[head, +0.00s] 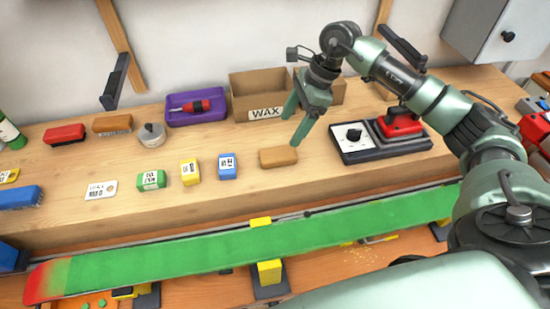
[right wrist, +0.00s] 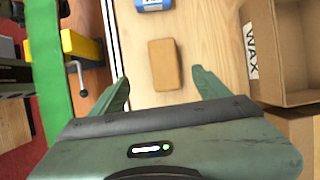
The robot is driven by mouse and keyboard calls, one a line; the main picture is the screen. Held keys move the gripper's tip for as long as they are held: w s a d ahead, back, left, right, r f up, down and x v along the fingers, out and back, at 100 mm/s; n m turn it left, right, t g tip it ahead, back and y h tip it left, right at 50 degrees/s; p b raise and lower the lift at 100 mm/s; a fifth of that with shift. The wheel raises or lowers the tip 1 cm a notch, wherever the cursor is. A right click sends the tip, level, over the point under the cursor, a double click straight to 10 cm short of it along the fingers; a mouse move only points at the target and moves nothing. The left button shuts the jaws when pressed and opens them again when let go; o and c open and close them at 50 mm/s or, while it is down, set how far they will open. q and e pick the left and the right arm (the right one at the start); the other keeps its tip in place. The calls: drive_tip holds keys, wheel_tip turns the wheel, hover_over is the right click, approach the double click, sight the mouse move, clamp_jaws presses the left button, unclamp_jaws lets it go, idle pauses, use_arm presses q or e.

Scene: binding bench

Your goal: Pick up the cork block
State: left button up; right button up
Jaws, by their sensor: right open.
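The cork block (head: 278,157) is a small tan-brown block lying flat on the wooden bench, right of the blue wax block. It also shows in the right wrist view (right wrist: 165,64), ahead of the fingers and between their lines. My right gripper (head: 298,122) is open and empty above the bench, just above and behind the cork block in the head view. Its two green fingers (right wrist: 160,88) stand apart in the right wrist view, with the block clear of them. My left gripper is not in view.
A cardboard box marked WAX (head: 262,92) stands behind the gripper. Blue (head: 227,166), yellow (head: 189,172) and green (head: 151,180) blocks lie to the left. A green ski base (head: 230,250) runs along the front.

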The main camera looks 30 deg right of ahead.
sight(278, 152)
drive_tip(key=f+b, duration=0.3)
drive_tip(key=f, duration=0.1)
drive_tip(key=shift+w, duration=0.2)
drive_tip(key=shift+f, duration=0.25)
drive_tip(key=shift+a+f, duration=0.15)
drive_tip(key=shift+f, duration=0.05)
drive_tip(key=p+x, duration=0.1)
drive_tip(key=x, duration=0.2)
drive_tip(key=p+x, duration=0.2)
drive_tip(key=x, duration=0.1)
drive_tip(key=shift+w+a, duration=0.25)
drive_tip(key=shift+a+f, duration=0.1)
drive_tip(key=shift+f, duration=0.3)
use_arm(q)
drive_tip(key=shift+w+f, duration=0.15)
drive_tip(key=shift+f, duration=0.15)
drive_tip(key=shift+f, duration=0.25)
use_arm(e)
drive_tip(key=shift+f, duration=0.15)
drive_tip(key=shift+c, duration=0.3)
drive_tip(key=c, duration=1.4)
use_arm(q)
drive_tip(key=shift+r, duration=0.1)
